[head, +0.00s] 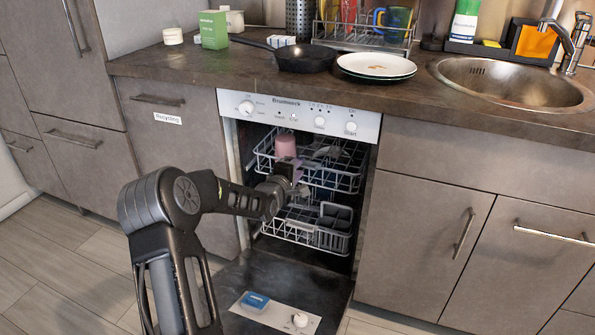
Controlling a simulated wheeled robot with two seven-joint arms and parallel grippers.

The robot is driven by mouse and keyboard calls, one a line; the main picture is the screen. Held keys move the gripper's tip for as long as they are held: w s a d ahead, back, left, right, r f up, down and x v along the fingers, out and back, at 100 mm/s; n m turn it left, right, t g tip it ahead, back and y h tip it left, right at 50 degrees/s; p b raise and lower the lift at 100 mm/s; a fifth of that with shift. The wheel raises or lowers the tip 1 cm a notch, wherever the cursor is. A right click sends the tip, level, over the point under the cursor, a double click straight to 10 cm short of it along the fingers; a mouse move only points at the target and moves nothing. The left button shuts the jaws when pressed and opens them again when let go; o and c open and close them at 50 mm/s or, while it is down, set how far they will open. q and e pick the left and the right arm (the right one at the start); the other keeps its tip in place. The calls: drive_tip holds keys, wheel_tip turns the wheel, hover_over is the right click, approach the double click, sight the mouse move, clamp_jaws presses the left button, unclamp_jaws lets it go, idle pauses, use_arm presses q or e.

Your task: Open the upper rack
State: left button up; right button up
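The dishwasher under the counter is open, with its door (262,272) folded down toward the floor. The upper rack (340,181), a white wire basket, sits inside the dishwasher opening. A pink cup (286,145) stands in its left part. My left arm comes in from the left, and its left gripper (299,180) is at the front of the upper rack, left of its middle. The fingers are small and overlap the wires, so I cannot tell whether they are open, shut or touching the rack. My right gripper is not in view.
The lower rack (284,232) with a grey cutlery basket (334,222) sits below. Above, the counter holds a black pan (304,57), white plates (377,65) and a sink (511,82). Closed cabinets flank the dishwasher. Floor shows at the lower left.

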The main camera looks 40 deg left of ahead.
use_arm(q)
drive_tip(key=shift+c, duration=0.2)
clamp_jaws()
idle(1.1)
